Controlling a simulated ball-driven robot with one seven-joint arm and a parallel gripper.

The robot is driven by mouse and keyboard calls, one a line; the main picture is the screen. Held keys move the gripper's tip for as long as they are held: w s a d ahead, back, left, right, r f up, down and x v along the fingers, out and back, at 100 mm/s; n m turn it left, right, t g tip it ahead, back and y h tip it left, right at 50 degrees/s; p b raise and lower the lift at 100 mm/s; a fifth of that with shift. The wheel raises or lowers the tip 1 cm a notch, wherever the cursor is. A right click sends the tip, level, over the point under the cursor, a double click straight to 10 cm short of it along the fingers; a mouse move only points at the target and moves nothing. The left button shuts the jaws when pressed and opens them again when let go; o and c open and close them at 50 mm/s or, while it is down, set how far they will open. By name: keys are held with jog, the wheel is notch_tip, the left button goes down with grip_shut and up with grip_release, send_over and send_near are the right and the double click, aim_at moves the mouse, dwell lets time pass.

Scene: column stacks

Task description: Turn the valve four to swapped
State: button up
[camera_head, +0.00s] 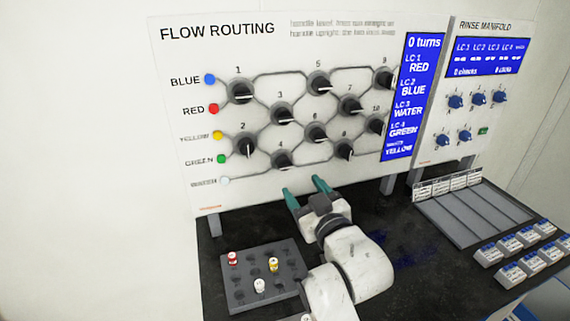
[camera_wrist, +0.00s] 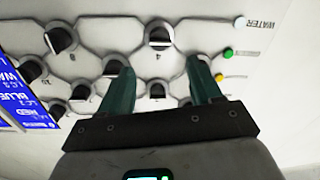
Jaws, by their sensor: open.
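Valve 4 (camera_head: 281,158) is a black round knob in the bottom row of the white flow routing panel (camera_head: 205,190). In the wrist view, which is upside down, valve 4 (camera_wrist: 158,36) shows at top centre, with a pale mark that looks near level. My gripper (camera_head: 302,186) is open, its two green fingers pointing at the panel just below and right of valve 4. In the wrist view my gripper (camera_wrist: 161,66) frames the "4" label and another knob between its fingers. The fingers appear apart from valve 4, with nothing held.
Several other knobs surround it, including valve 2 (camera_head: 246,146) and valve 6 (camera_head: 315,132). A blue display (camera_head: 410,97) reads "0 turns". A grey rack (camera_head: 240,290) with several vials stands on the dark bench. The rinse manifold (camera_head: 465,95) is at right.

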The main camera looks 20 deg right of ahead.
aim_at(287, 167)
jog(key=w, duration=0.3)
jog(key=w+p, duration=0.1)
jog(key=w, duration=0.5)
jog(key=shift+w+a+p, duration=0.3)
jog(key=c, duration=1)
